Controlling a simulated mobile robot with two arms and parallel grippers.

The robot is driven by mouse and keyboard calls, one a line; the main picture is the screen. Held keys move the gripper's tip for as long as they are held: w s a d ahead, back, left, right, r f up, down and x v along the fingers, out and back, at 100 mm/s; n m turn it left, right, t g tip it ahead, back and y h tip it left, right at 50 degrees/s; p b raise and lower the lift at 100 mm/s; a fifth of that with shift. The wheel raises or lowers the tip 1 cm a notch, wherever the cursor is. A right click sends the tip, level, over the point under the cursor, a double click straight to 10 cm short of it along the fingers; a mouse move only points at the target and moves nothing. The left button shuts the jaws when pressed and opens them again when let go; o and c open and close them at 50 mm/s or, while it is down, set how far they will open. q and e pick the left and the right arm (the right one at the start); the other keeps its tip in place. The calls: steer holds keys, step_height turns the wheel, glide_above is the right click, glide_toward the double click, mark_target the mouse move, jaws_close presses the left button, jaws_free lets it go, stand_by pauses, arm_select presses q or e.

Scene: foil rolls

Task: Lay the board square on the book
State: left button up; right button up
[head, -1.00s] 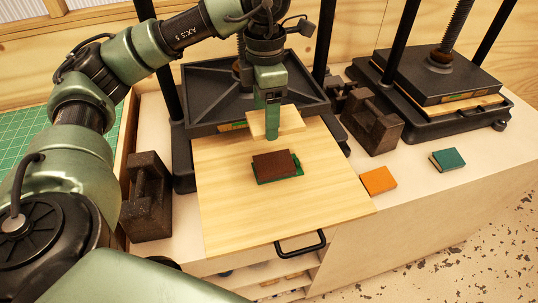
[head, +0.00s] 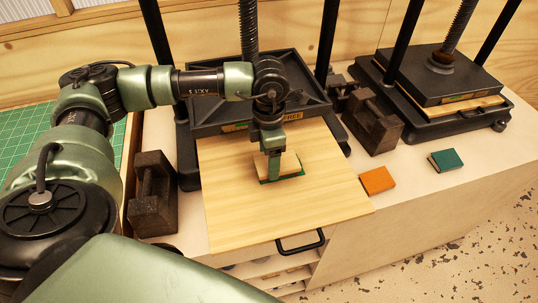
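The board (head: 290,162), a small pale wooden piece, is over the book on the sliding wooden bed of the middle press. My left gripper (head: 274,166) comes down from above and is shut on the board near its left side. The board hides the book's dark brown top. Only a green edge of the book (head: 288,179) shows below the board, at its front and right. The board looks roughly in line with the book; I cannot tell whether it rests on it. My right gripper is not in view.
The bed (head: 235,215) is otherwise bare, with a black handle (head: 300,243) in front. An orange book (head: 377,180) and a teal book (head: 445,159) lie to the right. Dark weights (head: 153,200) and (head: 372,122) flank the press. A second press (head: 435,80) stands at right.

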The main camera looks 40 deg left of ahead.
arm_select(q)
steer(key=shift+f, duration=0.1)
steer(key=o, duration=1.4)
steer(key=shift+r+b, duration=1.95)
steer(key=shift+r, duration=4.25)
